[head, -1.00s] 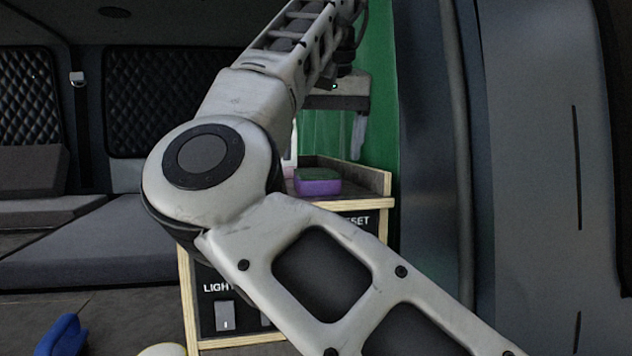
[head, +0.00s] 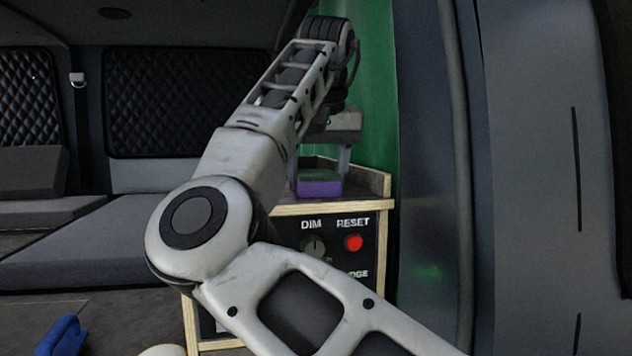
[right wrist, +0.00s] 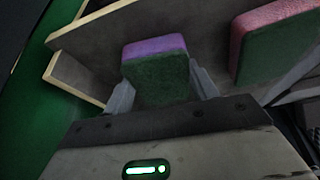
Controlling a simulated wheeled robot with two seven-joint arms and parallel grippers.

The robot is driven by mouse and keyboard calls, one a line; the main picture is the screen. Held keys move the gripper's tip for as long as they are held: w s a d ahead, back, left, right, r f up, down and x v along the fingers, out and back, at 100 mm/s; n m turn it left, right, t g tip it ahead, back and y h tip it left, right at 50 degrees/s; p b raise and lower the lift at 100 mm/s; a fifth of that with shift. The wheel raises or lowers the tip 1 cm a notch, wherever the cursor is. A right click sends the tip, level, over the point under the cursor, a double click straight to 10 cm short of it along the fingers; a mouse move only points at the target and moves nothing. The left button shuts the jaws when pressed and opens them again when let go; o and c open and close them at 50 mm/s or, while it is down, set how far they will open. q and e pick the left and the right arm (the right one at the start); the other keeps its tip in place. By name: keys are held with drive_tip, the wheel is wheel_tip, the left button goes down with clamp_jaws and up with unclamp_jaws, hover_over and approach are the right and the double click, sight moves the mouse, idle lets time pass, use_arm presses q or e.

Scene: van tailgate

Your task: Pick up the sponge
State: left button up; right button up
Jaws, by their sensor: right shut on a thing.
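The purple and green sponge (head: 319,187) sits on top of the wooden-edged cabinet in the head view. My right gripper (head: 319,166) reaches down over it, with a finger at either side. In the right wrist view the sponge (right wrist: 158,74) is between the two fingers, its purple side toward the top and its green side toward the camera. The right gripper (right wrist: 161,88) is shut on it. A second sponge, pink and green (right wrist: 275,42), stands to the right in the right wrist view. My left gripper is not in view.
The cabinet (head: 377,182) has a raised wooden rim at the back and right. Its front carries a DIM knob (head: 314,245) and a red RESET button (head: 354,242). A green wall (head: 376,100) rises close behind. A blue object (head: 62,336) lies at lower left.

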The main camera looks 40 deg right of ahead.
sight(309, 173)
drive_tip(key=shift+w+a+r, duration=0.1)
drive_tip(key=shift+a+r, duration=0.1)
drive_tip(key=shift+r, duration=0.25)
drive_tip(key=r, duration=0.6)
drive_tip(key=shift+w+a+r, duration=0.15)
drive_tip(key=shift+w+a, duration=0.05)
drive_tip(key=shift+a, duration=0.2)
drive_tip(key=w+a, duration=0.4)
drive_tip(key=a, duration=0.4)
drive_tip(key=w+a, duration=0.5)
drive_tip(key=a, duration=0.3)
drive_tip(key=shift+a, duration=0.2)
drive_tip(key=shift+o, duration=0.3)
